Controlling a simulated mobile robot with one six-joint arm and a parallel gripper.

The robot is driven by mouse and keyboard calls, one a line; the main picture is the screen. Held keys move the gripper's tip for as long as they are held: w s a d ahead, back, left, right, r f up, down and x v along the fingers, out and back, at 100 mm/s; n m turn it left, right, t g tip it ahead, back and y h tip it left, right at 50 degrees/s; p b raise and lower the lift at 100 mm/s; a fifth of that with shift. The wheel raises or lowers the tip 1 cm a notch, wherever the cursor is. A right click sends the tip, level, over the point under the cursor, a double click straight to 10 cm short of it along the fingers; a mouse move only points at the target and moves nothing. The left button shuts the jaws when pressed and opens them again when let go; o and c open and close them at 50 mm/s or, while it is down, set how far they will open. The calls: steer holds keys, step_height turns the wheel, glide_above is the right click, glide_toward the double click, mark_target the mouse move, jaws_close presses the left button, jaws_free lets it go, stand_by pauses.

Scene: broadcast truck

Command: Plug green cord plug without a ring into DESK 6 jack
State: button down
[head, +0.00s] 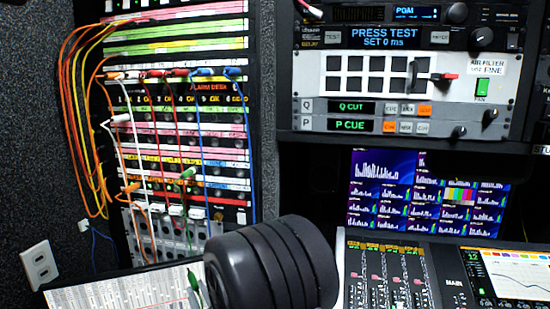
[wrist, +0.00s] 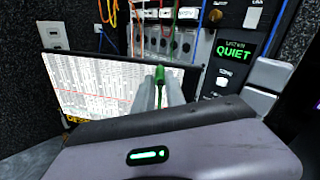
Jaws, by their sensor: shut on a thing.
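My gripper (wrist: 158,97) is shut on a green plug (wrist: 159,84), which stands upright between its two pale fingers in the wrist view. In the head view a green plug (head: 194,281) shows just left of my dark arm, in front of the white sheet; my fingers are not clear there. Another green plug (head: 187,174) sits at the patch panel (head: 180,143). Whether either plug has a ring is too small to tell. Numbered jack rows and an "ALARM DESK" label show on the panel, but I cannot make out the DESK 6 jack. The held plug is apart from the panel.
Orange and yellow cords (head: 75,120) loop along the panel's left side. White, red and blue cords hang across its front. A printed sheet (wrist: 85,85) lies below the panel. A lit QUIET sign (wrist: 231,52) is to the right. A mixing console (head: 400,275) stands right of my arm.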

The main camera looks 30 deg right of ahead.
steer(key=shift+a, duration=0.3)
steer(key=shift+s+b, duration=0.4)
steer(key=shift+s, duration=1.1)
